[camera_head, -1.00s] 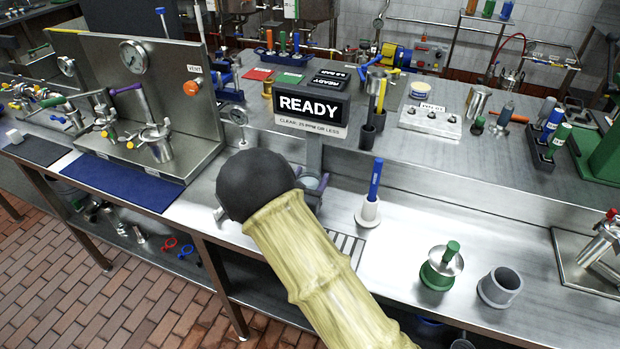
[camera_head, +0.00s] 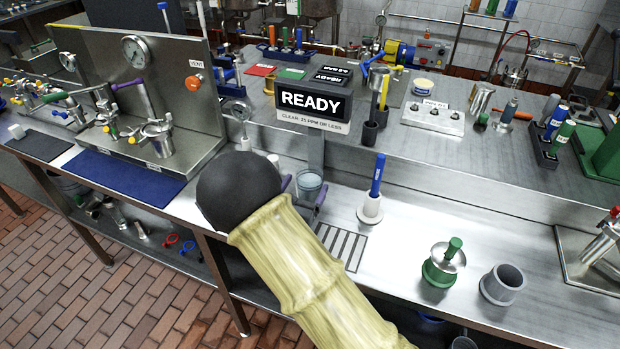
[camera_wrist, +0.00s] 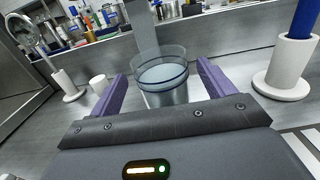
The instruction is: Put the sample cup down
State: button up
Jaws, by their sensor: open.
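The sample cup (camera_head: 309,185) is clear and greyish, with liquid in it. It is upright in front of the READY sign's post. In the wrist view the cup (camera_wrist: 165,82) is between the two purple fingers of my gripper (camera_wrist: 160,78), with a visible gap on each side. My gripper (camera_head: 303,189) is open around the cup; my dark wrist and arm hide most of it in the head view. The cup's base is partly hidden, and it appears to be on the steel bench.
A blue-handled tool in a white holder (camera_head: 370,207) stands right of the cup. A slotted grate (camera_head: 343,247) lies nearer. The READY sign (camera_head: 312,103) is behind. A green-based pot (camera_head: 443,265) and a grey cylinder (camera_head: 502,286) stand farther right, with clear bench between.

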jog(key=v, duration=0.6)
jog(key=shift+s+a, duration=0.15)
jog(key=shift+s, duration=0.2)
